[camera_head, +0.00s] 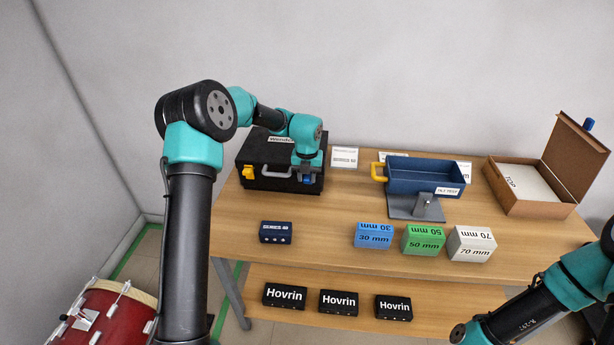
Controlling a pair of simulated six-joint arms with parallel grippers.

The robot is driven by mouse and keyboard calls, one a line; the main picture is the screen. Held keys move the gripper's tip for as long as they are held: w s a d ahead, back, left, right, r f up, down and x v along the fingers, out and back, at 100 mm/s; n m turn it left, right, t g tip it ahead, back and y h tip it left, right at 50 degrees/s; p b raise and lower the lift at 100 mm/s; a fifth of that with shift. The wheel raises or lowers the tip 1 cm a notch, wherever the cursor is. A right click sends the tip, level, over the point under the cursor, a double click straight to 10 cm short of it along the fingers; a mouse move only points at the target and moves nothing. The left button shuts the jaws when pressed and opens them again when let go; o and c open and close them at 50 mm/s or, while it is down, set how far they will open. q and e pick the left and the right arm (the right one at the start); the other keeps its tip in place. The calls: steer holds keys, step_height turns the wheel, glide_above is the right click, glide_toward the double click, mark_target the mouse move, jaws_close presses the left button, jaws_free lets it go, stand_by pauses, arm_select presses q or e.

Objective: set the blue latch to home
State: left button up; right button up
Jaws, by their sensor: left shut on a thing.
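A black case (270,181) stands at the left of the table, with a yellow latch (248,173) at the left of its front and a blue latch (307,180) at the right. My left gripper (307,176) reaches down in front of the case's right side and is shut on the blue latch. The wrist and fingers hide most of that latch, so its exact angle cannot be told. My right arm comes in at the lower right; its gripper does not show.
A blue tilting tray (425,171) stands right of the case, and an open cardboard box (522,198) stands at the far right. Blue (373,236), green (424,240) and white (472,244) blocks and a dark box (275,232) line the front. Black Hovrin boxes (339,303) sit on the lower shelf.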

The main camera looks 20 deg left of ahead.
arm_select(q)
steer(key=shift+c, duration=1.3)
steer(key=shift+w+a+r+g+h, duration=0.15)
steer(key=shift+w+g, duration=0.1)
steer(key=shift+g, duration=0.25)
steer(key=shift+w+r+g+h, duration=0.15)
steer(key=shift+w+g, duration=0.1)
steer(key=shift+g, duration=0.25)
steer(key=shift+f, duration=0.1)
steer(key=o, duration=0.9)
steer(key=shift+c, duration=0.2)
step_height(320, 180, up, 17)
steer(key=w, duration=0.2)
steer(key=shift+w+a, duration=0.4)
